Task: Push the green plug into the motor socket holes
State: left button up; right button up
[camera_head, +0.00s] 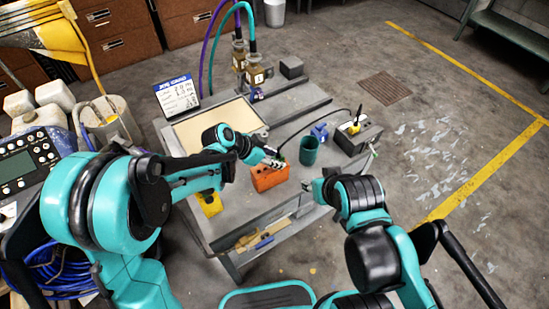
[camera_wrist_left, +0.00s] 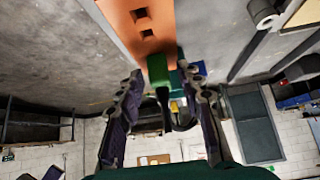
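An orange block (camera_head: 268,178) stands near the front of the grey cart; its face shows two dark square holes (camera_wrist_left: 147,33) in the left wrist view. The green plug (camera_wrist_left: 158,70) is at the block's edge, with a dark lead (camera_wrist_left: 164,103) behind it. I cannot tell whether it touches the block or sits in a hole. My left gripper (camera_head: 272,160) is at the block's top; in the wrist view its fingers (camera_wrist_left: 160,82) stand apart on either side of the plug, with a gap showing. My right gripper (camera_head: 318,188) is beside the cart's front edge, its fingers unclear.
A dark green cup (camera_head: 309,150) stands right of the block, near a blue object (camera_head: 320,131). A black cable arches to a grey box (camera_head: 358,139). A yellow object (camera_head: 209,203) lies at the front left. Bottles (camera_head: 254,75) and a sign (camera_head: 177,95) are behind.

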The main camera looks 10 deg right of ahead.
pick_arm(q)
grip_shut()
jog(key=shift+r+p, duration=0.5)
jog(key=shift+r, duration=0.25)
jog(key=shift+r+p, duration=1.1)
jog(key=shift+r, duration=0.55)
